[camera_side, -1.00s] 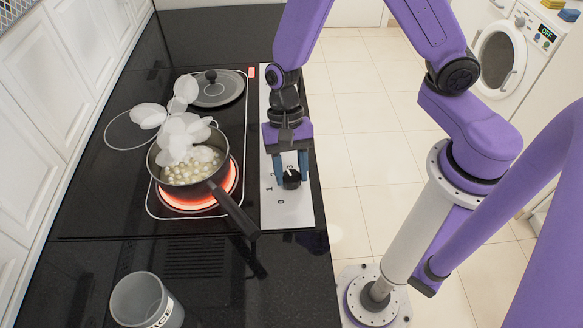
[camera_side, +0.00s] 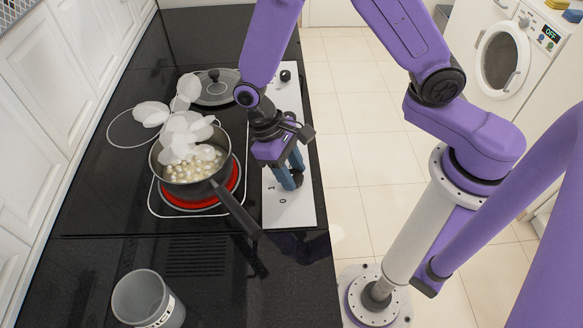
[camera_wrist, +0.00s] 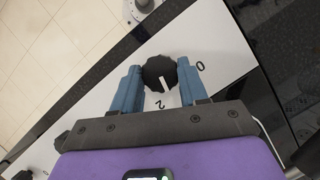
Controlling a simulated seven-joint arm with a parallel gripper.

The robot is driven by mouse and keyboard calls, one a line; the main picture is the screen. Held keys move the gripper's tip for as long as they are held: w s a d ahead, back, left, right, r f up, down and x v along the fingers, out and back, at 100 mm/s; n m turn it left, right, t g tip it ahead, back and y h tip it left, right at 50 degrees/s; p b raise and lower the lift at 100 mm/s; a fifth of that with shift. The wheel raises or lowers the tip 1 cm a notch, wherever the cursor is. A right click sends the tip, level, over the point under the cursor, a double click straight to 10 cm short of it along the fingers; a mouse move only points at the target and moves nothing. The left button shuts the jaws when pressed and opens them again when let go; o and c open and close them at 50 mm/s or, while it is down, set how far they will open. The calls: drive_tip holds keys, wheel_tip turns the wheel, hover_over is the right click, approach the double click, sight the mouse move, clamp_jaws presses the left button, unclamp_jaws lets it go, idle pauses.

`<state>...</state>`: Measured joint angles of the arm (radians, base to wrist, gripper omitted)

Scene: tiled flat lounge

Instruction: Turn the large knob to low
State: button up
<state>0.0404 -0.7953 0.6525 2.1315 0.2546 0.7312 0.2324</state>
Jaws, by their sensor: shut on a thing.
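The large black knob (camera_side: 297,179) is on the white control strip (camera_side: 298,211) right of the stove. In the wrist view the knob (camera_wrist: 157,71) sits between the two blue fingers of my gripper (camera_wrist: 159,69), which is shut on it. Its white pointer line slants down and slightly right, between the printed 2 and the right finger. The 0 shows to the right; any mark between 0 and 2 is hidden by that finger. In the side view my gripper (camera_side: 291,173) is turned at an angle over the knob and partly covers it.
A pan of pale round pieces (camera_side: 194,168) stands on a red-glowing burner (camera_side: 232,187), steam above it, its handle reaching toward the strip. A second knob (camera_side: 286,75) is at the strip's far end. A lid (camera_side: 222,86) lies behind; a grey cup (camera_side: 146,299) stands in front.

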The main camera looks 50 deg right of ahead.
drive_tip(key=shift+a+n+t+h, duration=0.1)
drive_tip(key=shift+n+t+h, duration=0.2)
drive_tip(key=shift+n, duration=0.8)
drive_tip(key=shift+a+n+t+h, duration=0.15)
drive_tip(key=shift+n+h, duration=0.25)
drive_tip(key=shift+n, duration=0.7)
drive_tip(key=shift+d, duration=0.1)
drive_tip(key=o, duration=1.1)
drive_tip(key=shift+c, duration=0.2)
drive_tip(key=v, duration=1.7)
drive_tip(key=shift+r, duration=0.2)
